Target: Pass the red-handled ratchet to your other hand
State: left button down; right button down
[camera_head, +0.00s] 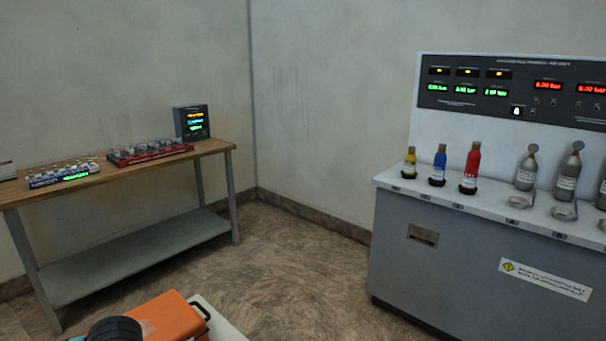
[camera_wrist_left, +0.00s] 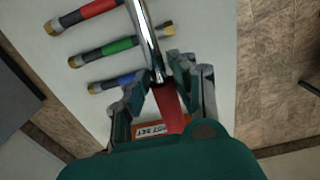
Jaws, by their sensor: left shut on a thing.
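In the left wrist view, my left gripper (camera_wrist_left: 160,86) is shut on the red-handled ratchet (camera_wrist_left: 171,108). The red handle lies between the fingers, and the chrome shaft (camera_wrist_left: 147,36) runs out toward the top of the picture. The ratchet's far end is cut off by the picture edge. A white surface lies behind it; I cannot tell how far the ratchet is from it. My right gripper is in neither view, and the head view shows neither gripper.
Red (camera_wrist_left: 92,12), green (camera_wrist_left: 120,46) and blue-banded (camera_wrist_left: 118,82) tools lie on the white surface (camera_wrist_left: 80,60). An orange case (camera_head: 172,318) is low in the head view. A wooden-topped table (camera_head: 100,182) stands left, a grey console (camera_head: 470,255) right, with open floor between.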

pick_arm(q)
jog(key=d+r+m, duration=0.4)
jog(key=m, duration=0.5)
jog(key=shift+s+d+r+m, duration=0.2)
jog(key=shift+s+d+m, duration=0.05)
jog(key=shift+d+m, duration=0.05)
